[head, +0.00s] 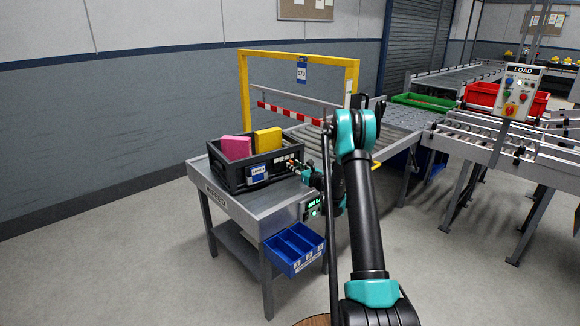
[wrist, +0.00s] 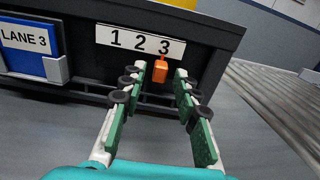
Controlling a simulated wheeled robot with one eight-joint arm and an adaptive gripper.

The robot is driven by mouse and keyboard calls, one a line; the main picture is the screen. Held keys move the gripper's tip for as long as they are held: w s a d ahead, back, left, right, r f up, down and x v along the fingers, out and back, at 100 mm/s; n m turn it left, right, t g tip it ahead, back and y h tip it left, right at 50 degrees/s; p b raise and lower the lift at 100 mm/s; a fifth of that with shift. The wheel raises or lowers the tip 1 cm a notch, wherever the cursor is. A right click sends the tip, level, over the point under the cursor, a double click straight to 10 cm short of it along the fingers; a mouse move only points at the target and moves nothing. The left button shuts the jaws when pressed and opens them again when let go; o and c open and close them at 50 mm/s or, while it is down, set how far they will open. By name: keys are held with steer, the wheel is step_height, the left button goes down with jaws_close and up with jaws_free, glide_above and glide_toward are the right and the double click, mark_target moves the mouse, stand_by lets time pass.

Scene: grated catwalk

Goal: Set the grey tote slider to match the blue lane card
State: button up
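The dark grey tote (head: 228,180) stands on a metal bench and holds a pink and a yellow block. Its blue lane card (wrist: 25,47) reads LANE 3; the card also shows in the head view (head: 258,172). To its right is a white strip (wrist: 139,42) marked 1 2 3. The orange slider (wrist: 160,71) sits under the 3, on a dark rail along the tote's front. My gripper (wrist: 160,74) is open, with one finger on each side of the slider. I see gaps on both sides; contact is not visible. In the head view my arm partly hides the gripper.
The metal bench (head: 240,205) carries the tote. A blue divided bin (head: 293,249) and a small green display (head: 313,205) are at its front right. A yellow frame (head: 298,54) and roller conveyors stand behind. A LOAD panel (head: 518,92) is at right. Floor at left is clear.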

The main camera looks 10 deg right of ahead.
steer(key=shift+v, duration=2.9)
steer(key=s+a+r+n+g, duration=0.2)
steer(key=s+a+n, duration=0.1)
steer(key=s+n, duration=0.4)
steer(key=s+a+r+n+g+h, duration=0.1)
steer(key=s+a+r+n+g, duration=0.2)
steer(key=s, duration=0.5)
steer(key=s+a+r+n+g, duration=0.1)
steer(key=s+a+n+g, duration=0.1)
steer(key=s+n, duration=0.55)
steer(key=s+d+f+n+g+h, duration=0.1)
steer(key=s+d+f+n+h, duration=0.1)
steer(key=s, duration=0.8)
steer(key=s+d+f+n+g+h, duration=0.2)
steer(key=s+n, duration=0.4)
steer(key=s, duration=0.4)
steer(key=s+d+f+n+g+h, duration=0.1)
steer(key=s+d+n, duration=0.4)
steer(key=s, duration=0.5)
steer(key=shift+s+f+g+h, duration=0.35)
steer(key=shift+f+h, duration=0.45)
steer(key=shift+h, duration=0.4)
